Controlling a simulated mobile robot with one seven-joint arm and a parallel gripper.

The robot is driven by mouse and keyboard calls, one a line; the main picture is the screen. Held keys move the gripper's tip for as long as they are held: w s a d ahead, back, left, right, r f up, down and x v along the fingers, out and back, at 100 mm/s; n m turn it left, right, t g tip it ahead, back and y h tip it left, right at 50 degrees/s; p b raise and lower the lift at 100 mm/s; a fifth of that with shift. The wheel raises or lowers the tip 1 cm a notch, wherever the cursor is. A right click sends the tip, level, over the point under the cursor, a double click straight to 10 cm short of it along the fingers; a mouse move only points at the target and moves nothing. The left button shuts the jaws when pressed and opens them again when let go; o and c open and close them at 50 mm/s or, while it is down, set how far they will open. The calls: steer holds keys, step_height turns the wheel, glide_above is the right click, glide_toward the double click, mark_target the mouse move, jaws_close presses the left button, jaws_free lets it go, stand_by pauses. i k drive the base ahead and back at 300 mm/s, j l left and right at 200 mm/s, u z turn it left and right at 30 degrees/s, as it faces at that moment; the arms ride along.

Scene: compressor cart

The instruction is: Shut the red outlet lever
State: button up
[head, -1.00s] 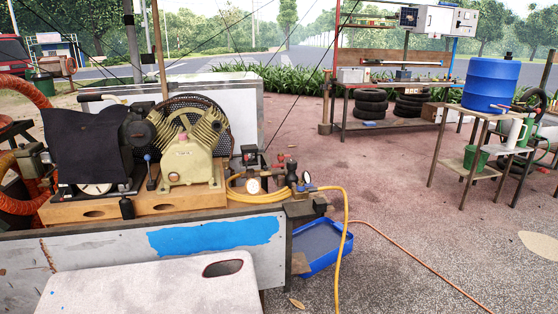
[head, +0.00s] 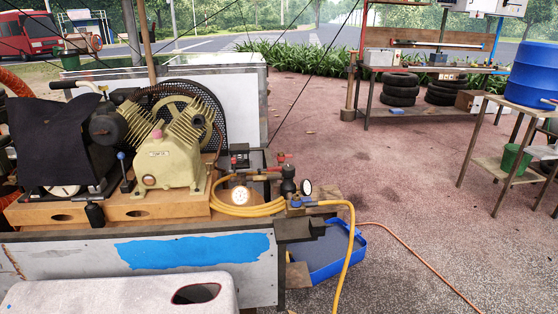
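A small red lever (head: 282,157) shows on the pipe fittings at the right end of the compressor cart (head: 190,250). More red shows just below and left of it, too small to make out. I cannot tell whether the lever stands open or shut. Beside it are a dark regulator body (head: 289,187), a round gauge (head: 306,187) and a blue fitting (head: 297,203). A larger white-faced gauge (head: 240,196) sits to the left, by a coiled yellow hose (head: 262,210). My gripper is not in view.
The cream compressor (head: 168,160) stands left of the fittings. A yellow hose (head: 350,240) hangs over the cart's right end beside a blue tray (head: 335,262). A thin orange hose (head: 415,260) crosses the ground. The paving right of the cart is mostly clear, up to a table with a blue barrel (head: 533,75).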

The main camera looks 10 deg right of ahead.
mark_target(278, 169)
steer(key=i+l, duration=0.2)
steer(key=l, duration=0.15)
steer(key=i+l+u, duration=0.1)
steer(key=l, duration=0.25)
steer(key=i+l, duration=0.3)
steer(key=i+l+u, duration=0.1)
steer(key=l, duration=0.3)
steer(key=i+l, duration=0.25)
